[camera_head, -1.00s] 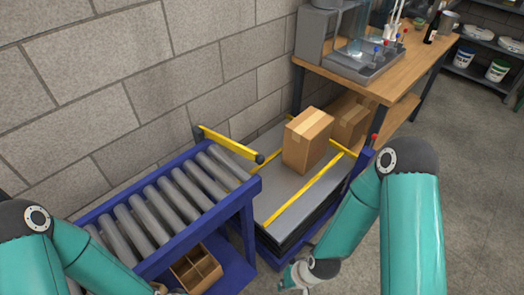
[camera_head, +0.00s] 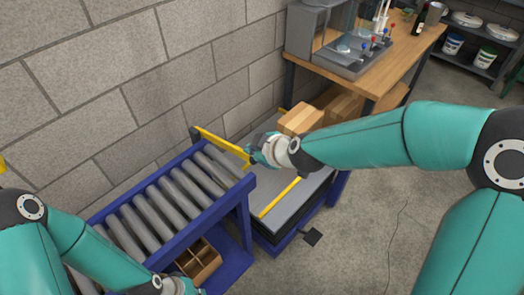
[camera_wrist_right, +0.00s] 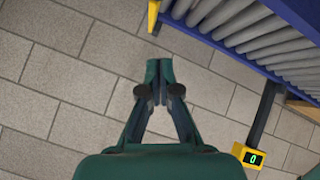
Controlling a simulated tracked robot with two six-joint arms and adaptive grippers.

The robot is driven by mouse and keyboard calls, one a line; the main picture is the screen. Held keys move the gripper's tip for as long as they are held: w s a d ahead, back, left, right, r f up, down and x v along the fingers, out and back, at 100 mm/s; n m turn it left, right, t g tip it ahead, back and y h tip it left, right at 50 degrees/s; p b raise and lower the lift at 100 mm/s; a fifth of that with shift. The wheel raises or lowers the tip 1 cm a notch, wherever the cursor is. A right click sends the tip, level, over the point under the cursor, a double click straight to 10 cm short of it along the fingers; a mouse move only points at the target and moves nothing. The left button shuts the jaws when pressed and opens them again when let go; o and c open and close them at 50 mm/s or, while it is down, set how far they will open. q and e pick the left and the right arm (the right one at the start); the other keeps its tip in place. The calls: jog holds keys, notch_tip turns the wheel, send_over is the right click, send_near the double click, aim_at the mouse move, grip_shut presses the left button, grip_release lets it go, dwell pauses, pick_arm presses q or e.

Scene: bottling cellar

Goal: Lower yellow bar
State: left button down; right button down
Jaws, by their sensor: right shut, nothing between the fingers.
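The yellow bar (camera_head: 222,146) runs across the far end of the roller conveyor, sloping slightly down to the right from a dark post by the wall. My right gripper (camera_head: 255,151) is at the bar's right end in the head view and hides that end; I cannot tell whether they touch. In the right wrist view my right gripper (camera_wrist_right: 160,82) is shut with nothing between its fingers. A small yellow piece (camera_wrist_right: 153,15) shows beyond the fingertips there, apart from them. My left gripper (camera_head: 178,287) is at the bottom edge, its fingers unclear.
The blue-framed roller conveyor (camera_head: 170,205) is empty. A carton (camera_head: 300,119) stands on the grey lift platform (camera_head: 282,203), partly behind my right arm. A wooden bench (camera_head: 385,75) is behind it. A divided box (camera_head: 200,262) sits below the conveyor. A yellow display (camera_wrist_right: 252,158) reads 0.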

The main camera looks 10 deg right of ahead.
jog(key=w+f+b, duration=0.4)
jog(key=f, duration=0.3)
jog(key=shift+d+f+b, duration=0.2)
jog(key=shift+b, duration=0.1)
jog(key=shift+s, duration=0.1)
